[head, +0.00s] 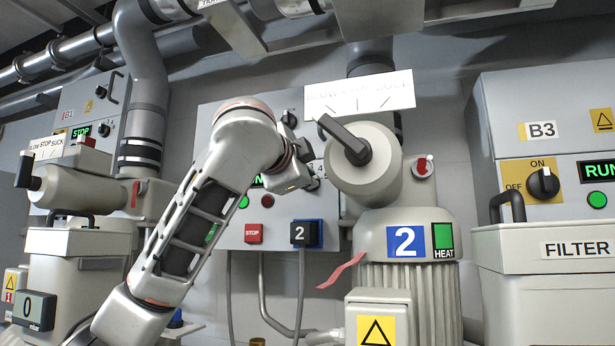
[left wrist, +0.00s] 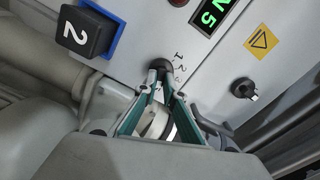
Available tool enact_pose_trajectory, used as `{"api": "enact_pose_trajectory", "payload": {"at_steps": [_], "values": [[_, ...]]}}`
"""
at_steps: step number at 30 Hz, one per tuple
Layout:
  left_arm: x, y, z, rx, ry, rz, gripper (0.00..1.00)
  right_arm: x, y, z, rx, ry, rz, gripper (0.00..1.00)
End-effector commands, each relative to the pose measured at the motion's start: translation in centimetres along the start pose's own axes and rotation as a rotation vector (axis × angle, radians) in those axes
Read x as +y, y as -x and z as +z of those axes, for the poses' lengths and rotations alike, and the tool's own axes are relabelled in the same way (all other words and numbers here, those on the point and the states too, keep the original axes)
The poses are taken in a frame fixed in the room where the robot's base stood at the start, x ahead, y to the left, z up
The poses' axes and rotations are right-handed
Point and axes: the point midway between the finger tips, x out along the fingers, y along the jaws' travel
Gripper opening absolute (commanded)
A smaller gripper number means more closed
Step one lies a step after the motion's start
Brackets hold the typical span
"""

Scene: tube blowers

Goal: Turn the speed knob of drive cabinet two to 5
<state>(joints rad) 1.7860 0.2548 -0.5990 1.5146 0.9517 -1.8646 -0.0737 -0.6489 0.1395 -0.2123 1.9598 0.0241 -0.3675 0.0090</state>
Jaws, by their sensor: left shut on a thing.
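Drive cabinet two (head: 220,150) is the grey panel behind my left arm, with a lit green display partly hidden by the arm. In the left wrist view the display (left wrist: 210,14) ends in "N 5". The black speed knob (head: 313,184) sits low on the panel with small numbers near it. My left gripper (head: 302,181) is at this knob. In the left wrist view, the gripper's fingertips (left wrist: 160,72) are shut on the round black knob (left wrist: 162,65). The knob's pointer is hidden. My right gripper is not in view.
A blower (head: 365,165) with a black lever stands close right of the knob. A black plug marked 2 (head: 303,233) and a red stop button (head: 254,233) are below. Another knob (left wrist: 244,90) is on the same panel. Cabinet B3 (head: 545,130) is at the right.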

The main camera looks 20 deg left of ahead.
Motion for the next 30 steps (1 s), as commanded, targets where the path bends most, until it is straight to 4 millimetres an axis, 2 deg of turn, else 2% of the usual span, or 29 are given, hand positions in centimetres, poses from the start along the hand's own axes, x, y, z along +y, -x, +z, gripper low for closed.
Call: {"api": "enact_pose_trajectory", "payload": {"at_steps": [14,15,16,26,30], "values": [[0.11,-0.01,-0.06,0.001,-0.014,0.001,0.00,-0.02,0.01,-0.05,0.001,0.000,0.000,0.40],[0.11,-0.01,-0.07,0.001,-0.014,0.001,0.19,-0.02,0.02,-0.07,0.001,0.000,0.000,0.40],[0.11,0.00,-0.07,0.001,-0.014,0.001,0.26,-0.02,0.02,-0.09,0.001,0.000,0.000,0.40],[0.04,0.05,-0.05,0.001,-0.012,0.000,0.26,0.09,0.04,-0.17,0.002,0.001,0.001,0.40],[0.02,0.90,-0.12,0.003,-0.013,0.000,0.26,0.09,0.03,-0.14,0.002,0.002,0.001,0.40]]}}
